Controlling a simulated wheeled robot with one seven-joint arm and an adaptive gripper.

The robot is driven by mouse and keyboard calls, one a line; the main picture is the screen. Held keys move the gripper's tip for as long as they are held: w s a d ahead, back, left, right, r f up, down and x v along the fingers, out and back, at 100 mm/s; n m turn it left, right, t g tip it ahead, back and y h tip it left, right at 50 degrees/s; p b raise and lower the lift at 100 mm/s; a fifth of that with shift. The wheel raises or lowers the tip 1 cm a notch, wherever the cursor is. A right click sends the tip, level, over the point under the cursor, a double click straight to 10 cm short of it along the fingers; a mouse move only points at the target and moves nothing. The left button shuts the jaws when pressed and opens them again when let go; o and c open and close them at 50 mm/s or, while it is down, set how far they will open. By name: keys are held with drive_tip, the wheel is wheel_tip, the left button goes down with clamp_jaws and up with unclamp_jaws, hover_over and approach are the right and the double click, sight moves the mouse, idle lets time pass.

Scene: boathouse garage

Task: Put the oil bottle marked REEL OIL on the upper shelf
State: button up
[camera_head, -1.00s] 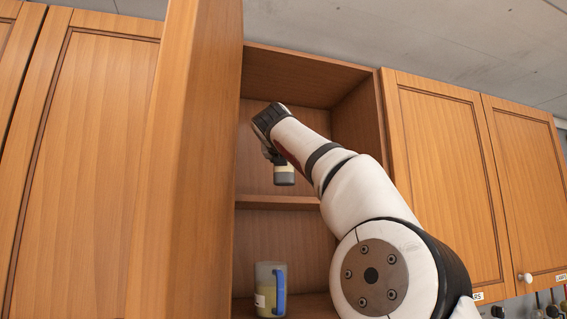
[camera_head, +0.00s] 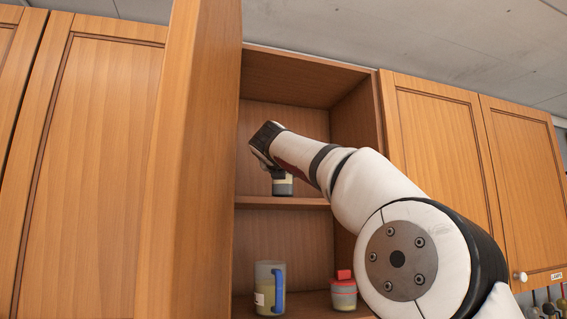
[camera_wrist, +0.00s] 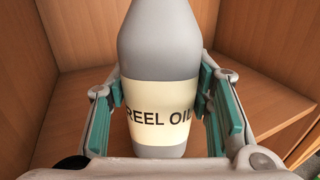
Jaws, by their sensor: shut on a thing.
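The oil bottle (camera_wrist: 160,65) is grey with a cream label reading REEL OIL in the wrist view. My gripper (camera_wrist: 160,112) is shut on it, with a teal-padded finger on each side. In the head view my gripper (camera_head: 273,170) is inside the open cupboard, and the lower part of the bottle (camera_head: 282,187) shows beneath it. The bottle looks upright, its base at or just above the upper shelf (camera_head: 300,202); I cannot tell whether it touches. My gripper and arm hide its top in the head view.
A clear jug with a blue handle (camera_head: 266,285) and a red-lidded container (camera_head: 343,290) stand on the lower shelf. The open cupboard door (camera_head: 190,160) stands close left of my gripper. Closed cupboard doors (camera_head: 445,170) are on the right. The upper shelf looks otherwise clear where visible.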

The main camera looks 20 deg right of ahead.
drive_tip(key=shift+f, duration=0.25)
idle(0.5)
drive_tip(key=o, duration=1.5)
drive_tip(key=shift+f, duration=0.1)
drive_tip(key=shift+s+a, duration=0.2)
drive_tip(key=shift+s, duration=0.3)
drive_tip(key=v, duration=1.1)
clamp_jaws()
